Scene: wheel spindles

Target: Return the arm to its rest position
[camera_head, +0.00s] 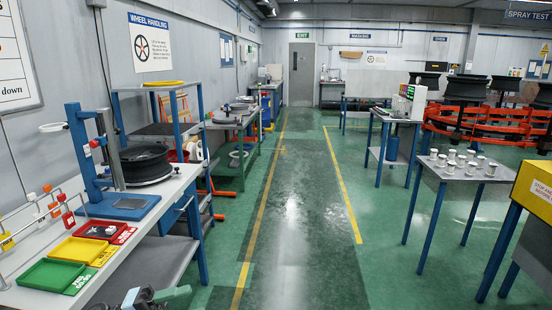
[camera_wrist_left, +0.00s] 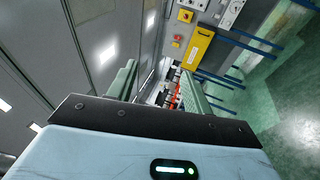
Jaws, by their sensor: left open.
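My left gripper (camera_wrist_left: 158,78) shows in the left wrist view, with its two pale green fingers apart and nothing between them. The gripper is tilted, and beyond the fingers are a grey wall, a yellow panel and part of the green floor. In the head view, a dark and grey-green part of my own arm shows at the bottom edge, beside the workbench. Whether it touches the bench cannot be told. My right gripper is in neither view.
A workbench (camera_head: 115,262) on the left holds green, yellow and red trays, a blue stand and a black wheel. A table (camera_head: 470,174) with several small white cups stands at right, near a yellow box (camera_head: 537,190). The floor aisle (camera_head: 300,220) between is clear.

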